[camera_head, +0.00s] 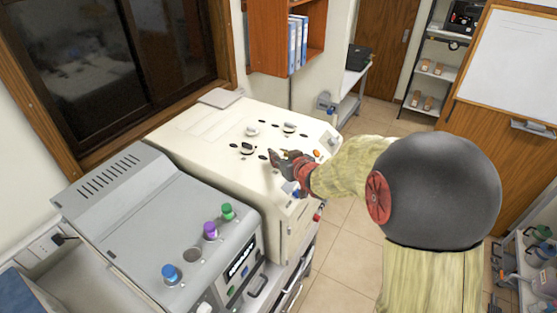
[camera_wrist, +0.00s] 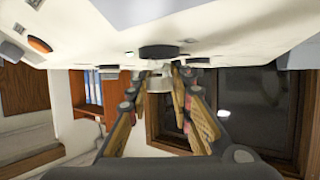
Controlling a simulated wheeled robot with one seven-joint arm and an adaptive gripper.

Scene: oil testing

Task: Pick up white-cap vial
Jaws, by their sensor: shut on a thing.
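My gripper (camera_head: 277,158) is over the top of the cream machine (camera_head: 190,128), near its right front. In the wrist view my gripper (camera_wrist: 163,78) has its two fingers closed in on a small pale thing (camera_wrist: 158,84), which looks like the white-cap vial. The thing is small and partly hidden by the fingers, so its body and any gap from the machine top cannot be made out. In the head view the fingers largely hide it.
Other small capped pieces (camera_head: 252,131) stand on the cream machine near my gripper. A grey machine (camera_head: 150,215) at the left holds a blue (camera_head: 170,272), a purple (camera_head: 210,230) and a green (camera_head: 227,211) cap. An orange cabinet (camera_head: 267,35) hangs behind. Floor (camera_head: 345,235) shows at the right.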

